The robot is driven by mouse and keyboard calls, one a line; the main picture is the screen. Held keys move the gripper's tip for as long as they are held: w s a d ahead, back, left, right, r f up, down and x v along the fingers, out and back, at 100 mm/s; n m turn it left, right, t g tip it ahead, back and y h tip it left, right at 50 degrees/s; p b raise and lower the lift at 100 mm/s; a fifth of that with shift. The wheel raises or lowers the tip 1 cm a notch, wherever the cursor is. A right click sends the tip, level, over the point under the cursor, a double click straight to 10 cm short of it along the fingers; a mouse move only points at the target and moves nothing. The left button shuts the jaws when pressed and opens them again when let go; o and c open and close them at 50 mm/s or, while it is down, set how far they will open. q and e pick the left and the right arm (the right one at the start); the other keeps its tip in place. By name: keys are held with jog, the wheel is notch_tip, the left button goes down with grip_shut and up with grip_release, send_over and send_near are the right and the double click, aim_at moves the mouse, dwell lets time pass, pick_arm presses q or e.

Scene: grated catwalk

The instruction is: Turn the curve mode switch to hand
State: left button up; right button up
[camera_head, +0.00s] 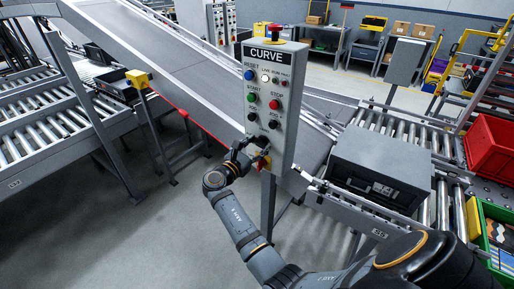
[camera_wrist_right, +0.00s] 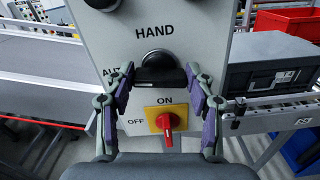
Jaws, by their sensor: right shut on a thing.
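The curve panel (camera_head: 270,100) is a grey upright box on a post, headed CURVE. Its mode switch (camera_wrist_right: 158,60) is a round black knob with a dark bar, below the word HAND and right of a partly hidden label starting AU. My right gripper (camera_wrist_right: 160,76) is shut on this switch, one finger at each side; the fingers cover its sides, so I cannot tell exactly where it points. In the head view my right gripper (camera_head: 252,156) is at the panel's lower part and hides the switch. My left gripper is not in view.
A red rotary switch (camera_wrist_right: 166,121) on a yellow plate, marked ON and OFF, sits just below the fingers. Several buttons and lamps are higher on the panel, with a red emergency button (camera_head: 274,31) on top. A dark grey box (camera_head: 385,155) stands on rollers right.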

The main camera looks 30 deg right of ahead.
jog(key=m+b, duration=0.2)
jog(key=m, duration=0.1)
jog(key=m+b, duration=0.1)
jog(key=shift+f+m+b, duration=0.25)
jog(key=shift+m+b, duration=0.05)
jog(key=shift+b, duration=0.05)
jog(key=shift+s+d+m+b, duration=0.1)
jog(key=shift+m+b, duration=2.85)
jog(key=shift+b, duration=0.15)
jog(key=shift+s+m+b, duration=0.1)
jog(key=shift+m+b, duration=2.85)
jog(key=shift+b, duration=0.1)
jog(key=o, duration=1.2)
jog(key=shift+c, duration=0.2)
jog(key=shift+r, duration=0.1)
